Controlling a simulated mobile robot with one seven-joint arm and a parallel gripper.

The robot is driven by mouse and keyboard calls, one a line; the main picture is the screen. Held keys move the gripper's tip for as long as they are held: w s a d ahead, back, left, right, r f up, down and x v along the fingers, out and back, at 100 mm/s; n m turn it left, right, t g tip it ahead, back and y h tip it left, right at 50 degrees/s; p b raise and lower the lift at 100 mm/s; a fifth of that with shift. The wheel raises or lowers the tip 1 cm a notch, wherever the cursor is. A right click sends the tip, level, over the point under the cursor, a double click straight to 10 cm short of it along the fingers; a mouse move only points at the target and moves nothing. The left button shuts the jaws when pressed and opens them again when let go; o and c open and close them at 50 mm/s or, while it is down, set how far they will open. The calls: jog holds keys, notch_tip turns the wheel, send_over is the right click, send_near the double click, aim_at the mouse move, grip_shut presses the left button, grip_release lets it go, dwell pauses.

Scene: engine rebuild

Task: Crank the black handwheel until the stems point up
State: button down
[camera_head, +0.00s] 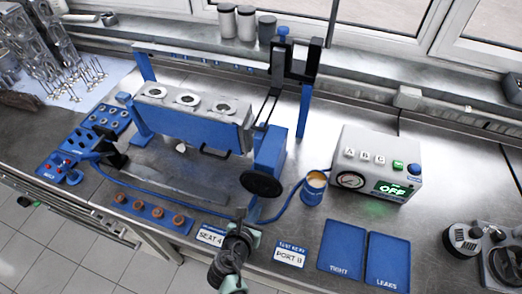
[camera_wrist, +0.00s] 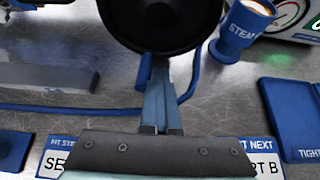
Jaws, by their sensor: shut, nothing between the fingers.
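The black handwheel (camera_head: 262,184) is a dark disc on the front of a blue post at the right end of the fixture. It fills the top middle of the wrist view (camera_wrist: 160,15). A grey block (camera_head: 195,113) with three round pale-rimmed ports facing up sits in the blue fixture; I cannot make out its stems. My gripper (camera_head: 242,211) is shut and empty, just below and left of the wheel in the head view. In the wrist view its closed fingers (camera_wrist: 162,84) point at the wheel's lower rim; I cannot tell whether they touch.
A blue hose (camera_head: 160,198) runs along the bench. Labels (camera_head: 290,255) and blue TIGHT and LEAKS mats (camera_head: 342,250) lie at the front.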

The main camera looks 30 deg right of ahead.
jog(key=shift+w+a, duration=0.35)
jog(key=shift+w, duration=0.2)
jog(key=shift+w+a, duration=0.2)
jog(key=shift+a, duration=0.1)
jog(key=shift+w, duration=0.1)
jog(key=shift+w+a+r, duration=0.15)
jog(key=shift+w+a, duration=0.1)
jog(key=shift+a, duration=0.1)
